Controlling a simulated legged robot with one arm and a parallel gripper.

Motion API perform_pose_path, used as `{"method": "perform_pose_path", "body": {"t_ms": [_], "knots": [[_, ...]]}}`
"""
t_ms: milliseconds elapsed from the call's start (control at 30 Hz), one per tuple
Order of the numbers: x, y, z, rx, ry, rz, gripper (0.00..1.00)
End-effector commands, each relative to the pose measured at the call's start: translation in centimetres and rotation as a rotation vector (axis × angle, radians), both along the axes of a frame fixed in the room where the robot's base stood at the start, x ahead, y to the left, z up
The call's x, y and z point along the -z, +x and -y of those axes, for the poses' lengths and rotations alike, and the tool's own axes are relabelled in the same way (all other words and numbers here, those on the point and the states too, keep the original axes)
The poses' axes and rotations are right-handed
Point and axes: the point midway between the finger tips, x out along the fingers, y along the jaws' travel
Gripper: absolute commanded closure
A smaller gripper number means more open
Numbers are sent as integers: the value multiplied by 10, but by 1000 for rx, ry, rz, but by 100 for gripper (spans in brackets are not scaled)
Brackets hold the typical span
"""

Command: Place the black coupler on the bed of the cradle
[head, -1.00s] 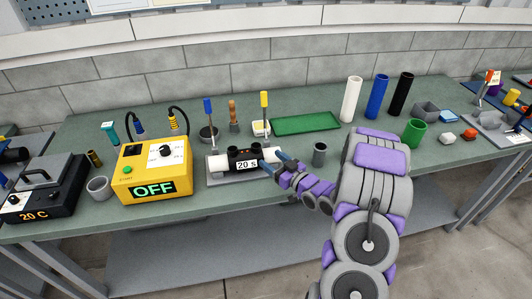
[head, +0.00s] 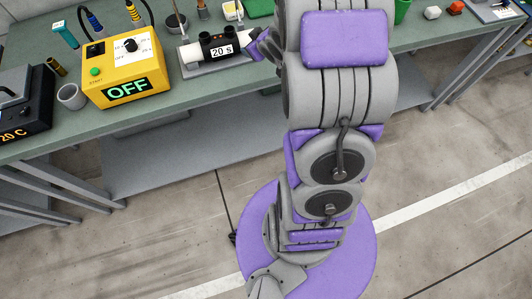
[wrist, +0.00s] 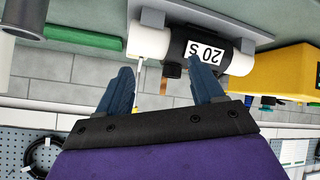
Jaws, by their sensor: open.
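The black coupler (head: 217,42) has a white "20 s" label and short stubs on top. It sits around a white pipe (head: 190,54) whose ends stick out on both sides. Both rest on the grey cradle (head: 205,67) on the bench. In the wrist view, which is upside down, the coupler (wrist: 178,50) shows just beyond my gripper (wrist: 164,70). The blue fingers are apart with nothing held between them. In the head view my gripper (head: 262,44) is at the pipe's right end, partly hidden by my arm. Contact cannot be told.
A yellow control box (head: 124,67) reading OFF stands left of the cradle. A grey cup (head: 71,97) and a black heater (head: 22,105) are further left. A green tray (wrist: 85,36) and a grey cylinder (wrist: 22,18) show in the wrist view. The floor in front is clear.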

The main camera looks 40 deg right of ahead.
Motion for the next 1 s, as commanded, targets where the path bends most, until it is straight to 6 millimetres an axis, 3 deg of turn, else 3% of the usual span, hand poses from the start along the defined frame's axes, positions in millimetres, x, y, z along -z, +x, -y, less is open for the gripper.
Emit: {"method": "perform_pose_path", "body": {"t_ms": [33, 267, 467, 700, 800, 900, 1000], "knots": [[-13, -9, -6, 27, -21, -44, 33], [-45, -83, -41, 183, -32, -306, 33], [-68, -173, -97, 268, 32, -540, 33], [-90, -293, -174, 273, 142, -828, 33], [-97, -331, -196, 254, 173, -919, 33], [-101, -356, -209, 239, 192, -980, 33], [-103, -366, -215, 231, 200, -1005, 33]]}}
